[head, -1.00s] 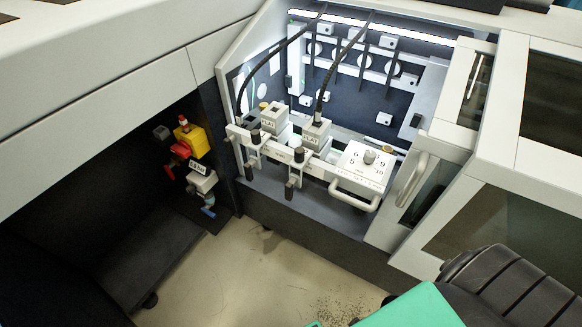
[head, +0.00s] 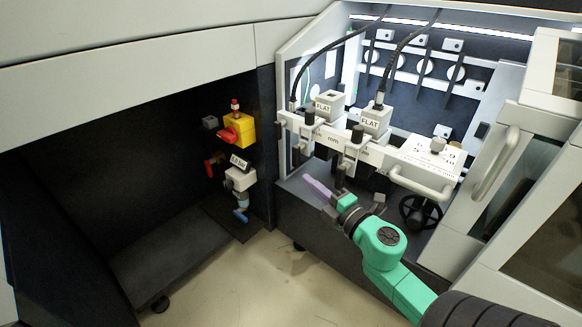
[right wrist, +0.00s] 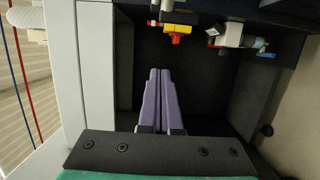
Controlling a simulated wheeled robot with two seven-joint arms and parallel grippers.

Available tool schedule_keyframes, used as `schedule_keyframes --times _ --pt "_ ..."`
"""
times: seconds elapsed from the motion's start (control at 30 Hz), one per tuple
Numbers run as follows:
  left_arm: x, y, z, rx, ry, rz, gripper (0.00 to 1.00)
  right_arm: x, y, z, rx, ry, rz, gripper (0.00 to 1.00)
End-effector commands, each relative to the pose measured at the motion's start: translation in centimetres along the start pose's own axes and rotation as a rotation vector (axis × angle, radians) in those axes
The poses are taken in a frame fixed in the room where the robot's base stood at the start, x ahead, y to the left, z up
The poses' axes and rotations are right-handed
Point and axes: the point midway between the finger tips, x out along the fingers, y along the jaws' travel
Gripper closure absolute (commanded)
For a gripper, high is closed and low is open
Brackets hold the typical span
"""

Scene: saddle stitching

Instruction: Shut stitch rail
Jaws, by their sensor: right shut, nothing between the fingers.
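The stitch rail (head: 330,141) is a pale bar marked "mm" across the front of the lit bay in the head view. It carries two grey blocks marked FLAT (head: 327,105) and a white numbered box (head: 428,160) with a bar handle (head: 420,187) at its right end. My right gripper (head: 309,183) has purple fingers, which are shut and empty. It is below and in front of the rail, apart from the handle, pointing left. In the right wrist view the shut fingers (right wrist: 160,80) point into the dark recess. My left gripper is not in view.
Left of the bay is a dark recess (head: 120,190) with a yellow box with a red switch (head: 238,131) and a small valve unit (head: 240,180) on its wall. A black handwheel (head: 420,211) is below the numbered box. Grey covers (head: 545,110) stand at the right.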

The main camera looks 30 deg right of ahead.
Motion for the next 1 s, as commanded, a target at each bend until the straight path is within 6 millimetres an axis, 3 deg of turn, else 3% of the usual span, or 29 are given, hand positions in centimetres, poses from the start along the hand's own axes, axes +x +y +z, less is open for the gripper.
schedule_keyframes --times 0.5,0.7,1.0 --pt "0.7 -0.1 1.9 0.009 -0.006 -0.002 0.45 10.0 0.0 0.7 0.0 -0.006 0.0 1.0" --pt "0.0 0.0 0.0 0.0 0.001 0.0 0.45 10.5 -0.2 3.6 0.003 -0.005 -0.002 1.0" --pt "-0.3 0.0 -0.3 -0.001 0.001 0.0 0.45 10.6 0.0 4.1 0.005 -0.004 -0.002 1.0"
